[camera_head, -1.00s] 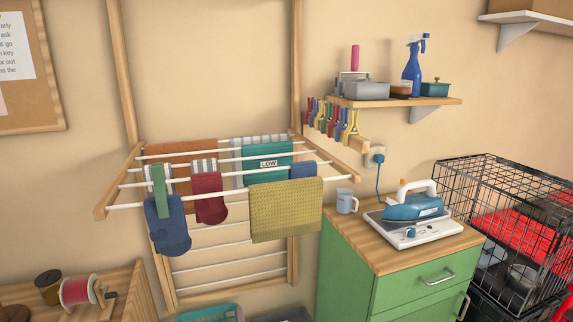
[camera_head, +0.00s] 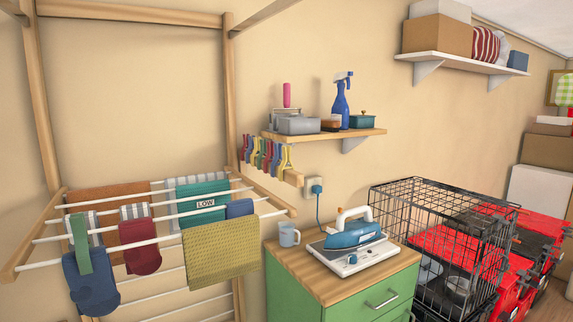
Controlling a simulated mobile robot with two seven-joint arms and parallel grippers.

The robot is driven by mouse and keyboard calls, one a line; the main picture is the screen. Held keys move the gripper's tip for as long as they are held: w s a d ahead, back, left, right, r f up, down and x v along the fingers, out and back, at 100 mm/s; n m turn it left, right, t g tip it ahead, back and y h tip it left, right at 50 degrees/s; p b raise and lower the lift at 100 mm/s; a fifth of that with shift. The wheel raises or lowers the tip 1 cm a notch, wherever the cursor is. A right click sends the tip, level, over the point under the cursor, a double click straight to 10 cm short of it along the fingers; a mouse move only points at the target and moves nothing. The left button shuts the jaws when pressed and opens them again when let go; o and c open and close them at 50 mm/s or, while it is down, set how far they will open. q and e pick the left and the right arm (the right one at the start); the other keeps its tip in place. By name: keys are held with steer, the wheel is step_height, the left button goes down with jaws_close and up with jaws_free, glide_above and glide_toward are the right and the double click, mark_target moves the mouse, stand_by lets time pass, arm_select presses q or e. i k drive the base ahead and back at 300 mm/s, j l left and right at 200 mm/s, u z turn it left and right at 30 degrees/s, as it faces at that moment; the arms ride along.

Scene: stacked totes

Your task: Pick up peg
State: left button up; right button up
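Several coloured pegs (camera_head: 266,155) in red, blue, green and yellow are clipped in a row on a short wooden rail (camera_head: 293,178) on the wall, just right of the drying rack. A larger green peg-like piece (camera_head: 80,243) hangs over a front bar of the rack, at the blue sock (camera_head: 90,281). Neither of my grippers is in view.
The drying rack (camera_head: 150,240) holds socks and cloths. A shelf (camera_head: 340,134) with a spray bottle (camera_head: 341,101) is above the pegs.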

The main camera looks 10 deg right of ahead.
mark_target(286, 150)
steer(key=l+z, duration=0.15)
steer(key=l, duration=0.6)
steer(key=l+z, duration=0.15)
steer(key=l, duration=0.6)
steer(key=i+l+z, duration=0.15)
steer(key=l, duration=0.55)
